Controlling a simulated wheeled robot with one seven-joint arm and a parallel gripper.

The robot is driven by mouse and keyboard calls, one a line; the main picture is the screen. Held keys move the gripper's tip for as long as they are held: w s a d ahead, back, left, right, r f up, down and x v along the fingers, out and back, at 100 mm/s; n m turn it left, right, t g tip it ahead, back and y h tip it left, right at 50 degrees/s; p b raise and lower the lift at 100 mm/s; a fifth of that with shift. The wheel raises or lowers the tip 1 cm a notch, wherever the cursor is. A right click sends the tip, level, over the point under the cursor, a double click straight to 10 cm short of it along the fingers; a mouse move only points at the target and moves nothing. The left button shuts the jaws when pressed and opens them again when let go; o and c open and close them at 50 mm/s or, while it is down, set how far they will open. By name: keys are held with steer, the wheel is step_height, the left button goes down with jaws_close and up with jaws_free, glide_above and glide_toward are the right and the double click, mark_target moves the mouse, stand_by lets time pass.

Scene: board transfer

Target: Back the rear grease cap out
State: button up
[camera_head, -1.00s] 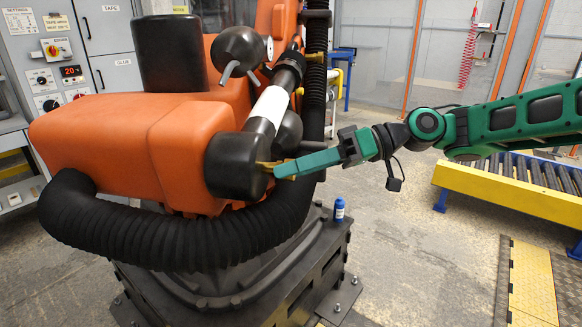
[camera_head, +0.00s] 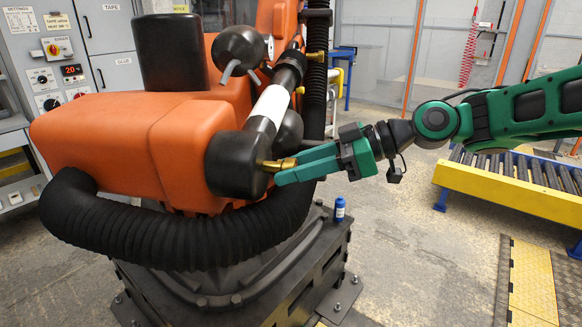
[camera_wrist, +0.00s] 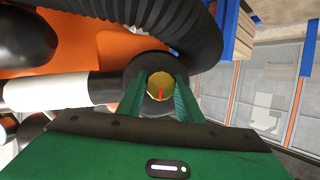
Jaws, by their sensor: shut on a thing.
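The brass grease cap (camera_head: 280,164) sticks out of the side of a black round housing (camera_head: 233,165) on the orange robot arm. My green gripper (camera_head: 286,171) reaches in from the right, its fingertips at the cap. In the wrist view the two green fingers (camera_wrist: 160,95) stand on either side of the round brass cap (camera_wrist: 160,84), which carries a red mark on its face. The gripper is shut on the cap. Other brass fittings (camera_head: 300,90) show higher on the orange robot.
A thick black corrugated hose (camera_head: 150,235) loops below the housing. A small blue bottle (camera_head: 340,209) stands on the dark base under the gripper. A yellow roller conveyor (camera_head: 515,190) is at the right. The floor between them is clear.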

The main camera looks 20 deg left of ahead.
steer(key=shift+w+d+f, duration=0.1)
steer(key=shift+w+d, duration=0.05)
steer(key=shift+w, duration=0.25)
steer(key=o, duration=1)
steer(key=shift+w, duration=0.1)
steer(key=v, duration=1)
steer(key=shift+d, duration=0.25)
